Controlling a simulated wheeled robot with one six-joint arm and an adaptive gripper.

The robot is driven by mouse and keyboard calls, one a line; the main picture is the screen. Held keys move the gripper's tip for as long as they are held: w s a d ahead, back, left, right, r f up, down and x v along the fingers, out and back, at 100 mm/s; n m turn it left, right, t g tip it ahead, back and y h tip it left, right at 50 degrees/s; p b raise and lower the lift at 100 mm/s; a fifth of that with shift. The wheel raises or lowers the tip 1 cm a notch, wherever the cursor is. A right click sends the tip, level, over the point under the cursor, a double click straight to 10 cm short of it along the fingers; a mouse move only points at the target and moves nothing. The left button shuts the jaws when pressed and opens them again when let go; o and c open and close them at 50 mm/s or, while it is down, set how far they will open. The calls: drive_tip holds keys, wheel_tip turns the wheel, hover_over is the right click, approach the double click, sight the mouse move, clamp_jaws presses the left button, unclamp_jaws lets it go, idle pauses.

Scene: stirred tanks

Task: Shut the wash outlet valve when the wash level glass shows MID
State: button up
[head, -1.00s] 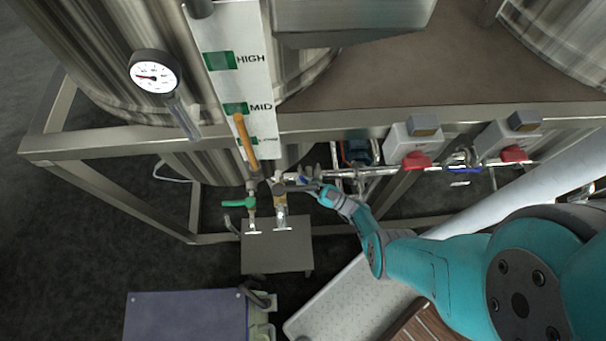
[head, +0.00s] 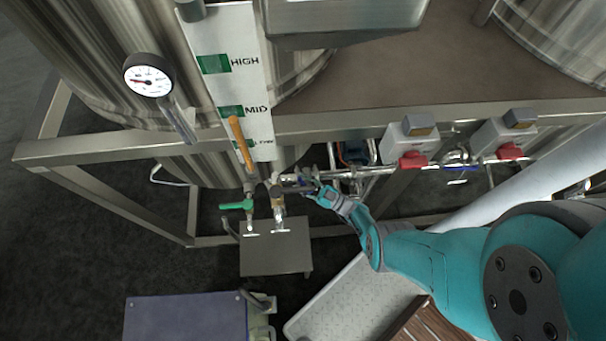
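The level glass stands in front of a white scale board (head: 217,85) marked HIGH and MID, with a lower label partly hidden. Its orange column (head: 241,143) tops out around the lower edge of the green MID mark (head: 231,111). Below are a green-handled valve (head: 236,206) and a brass-bodied valve (head: 278,202) beside it. My gripper (head: 299,185) is at the right of the brass-bodied valve, by a small blue part. The fingers are small and overlap the pipework, so contact and opening are unclear. No label shows which valve is the wash outlet.
A steel frame rail (head: 350,121) crosses above my gripper. Two boxes with red knobs (head: 413,159) and a blue-handled valve (head: 462,168) are at right. A round gauge (head: 149,75) is at upper left. A grey plate (head: 275,258) lies below the valves.

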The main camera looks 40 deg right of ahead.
drive_tip(key=shift+r, duration=0.1)
drive_tip(key=shift+r, duration=4.9)
